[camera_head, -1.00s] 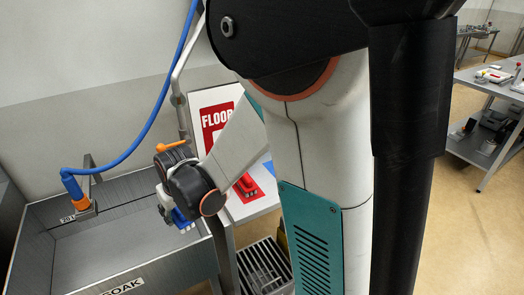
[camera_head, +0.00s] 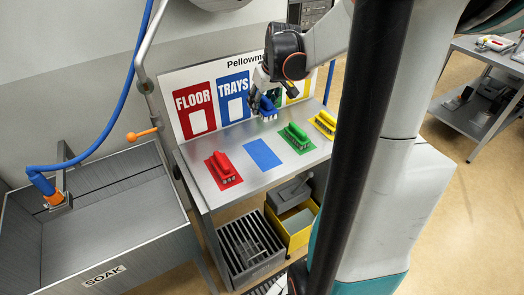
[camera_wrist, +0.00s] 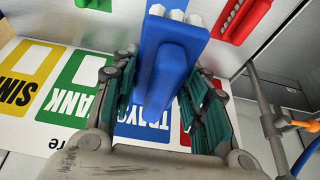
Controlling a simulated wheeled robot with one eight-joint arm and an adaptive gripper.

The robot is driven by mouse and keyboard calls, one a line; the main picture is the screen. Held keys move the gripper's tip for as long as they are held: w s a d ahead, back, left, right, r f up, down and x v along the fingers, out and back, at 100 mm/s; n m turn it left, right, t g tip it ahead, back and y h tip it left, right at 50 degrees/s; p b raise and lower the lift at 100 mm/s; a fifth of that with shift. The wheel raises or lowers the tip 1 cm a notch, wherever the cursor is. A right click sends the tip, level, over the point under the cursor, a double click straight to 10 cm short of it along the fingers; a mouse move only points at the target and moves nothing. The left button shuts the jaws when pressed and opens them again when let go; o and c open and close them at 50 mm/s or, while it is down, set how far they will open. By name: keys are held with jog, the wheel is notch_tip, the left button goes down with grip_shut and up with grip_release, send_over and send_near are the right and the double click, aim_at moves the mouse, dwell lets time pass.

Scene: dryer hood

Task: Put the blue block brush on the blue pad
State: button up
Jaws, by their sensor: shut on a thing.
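The blue block brush (camera_head: 267,106) is held in my gripper (camera_head: 262,98) above the metal table. In the wrist view the blue brush (camera_wrist: 170,60) sits between the two finger sets of my gripper (camera_wrist: 160,95), its pale bristles at the top of the picture. The blue pad (camera_head: 262,154) lies bare on the table between the red and green brushes. The brush is apart from the pad, behind it and raised in the head view.
The red brush (camera_head: 222,167), green brush (camera_head: 296,136) and yellow brush (camera_head: 324,122) rest on pads of their colours. A sign board (camera_head: 215,90) stands at the table's back. The soak sink (camera_head: 105,225) is at left, with an orange-handled tap (camera_head: 145,133) between. Crates sit below.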

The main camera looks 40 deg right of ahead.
aim_at(260, 152)
notch_tip(260, 152, down, 19)
jog(key=b, duration=0.5)
jog(key=shift+f, duration=0.2)
jog(key=shift+f+b, duration=0.15)
jog(key=shift+b, duration=0.2)
jog(key=o, duration=1)
jog(key=shift+r, duration=0.25)
jog(key=p+v, duration=0.3)
jog(key=v, duration=0.8)
jog(key=shift+s+r+p, duration=0.2)
jog(key=shift+r+p, duration=0.15)
jog(key=shift+p, duration=0.05)
